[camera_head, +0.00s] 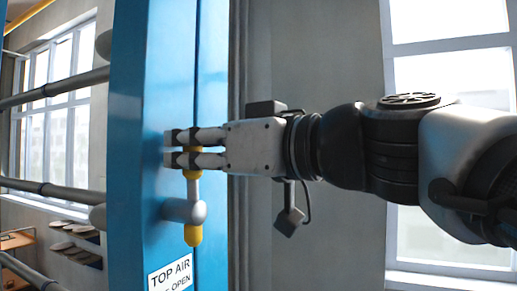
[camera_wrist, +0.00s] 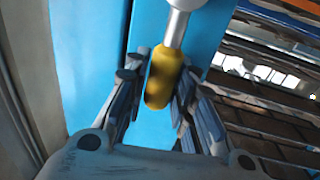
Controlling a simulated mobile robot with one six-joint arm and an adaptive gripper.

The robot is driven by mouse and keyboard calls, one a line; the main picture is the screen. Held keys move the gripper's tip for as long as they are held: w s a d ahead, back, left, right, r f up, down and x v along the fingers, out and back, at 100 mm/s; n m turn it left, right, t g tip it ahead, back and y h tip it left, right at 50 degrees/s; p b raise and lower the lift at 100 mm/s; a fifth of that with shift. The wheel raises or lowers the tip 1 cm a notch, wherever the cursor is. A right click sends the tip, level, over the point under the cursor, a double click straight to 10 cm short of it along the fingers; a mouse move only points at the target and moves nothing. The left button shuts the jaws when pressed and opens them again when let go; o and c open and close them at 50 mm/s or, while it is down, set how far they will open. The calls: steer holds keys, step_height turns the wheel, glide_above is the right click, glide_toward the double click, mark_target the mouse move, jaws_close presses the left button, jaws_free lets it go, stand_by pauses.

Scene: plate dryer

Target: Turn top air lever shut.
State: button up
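The top air lever has a yellow grip (camera_head: 193,174) on a grey stem, set on a round grey hub (camera_head: 186,210) with a yellow lower end. It stands about upright against the blue panel, above a label reading "TOP AIR" and "OPEN" (camera_head: 170,274). My gripper (camera_head: 190,148) reaches in from the right at the upper yellow grip. My near finger hides part of the grip in the head view.
The blue panel (camera_head: 140,150) stands directly behind the lever. Grey pipes (camera_head: 50,90) run to its left, with a window and dark shelves beyond. A grey wall (camera_head: 320,60) and a bright window lie to the right.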

jaws_close()
stand_by(0.4)
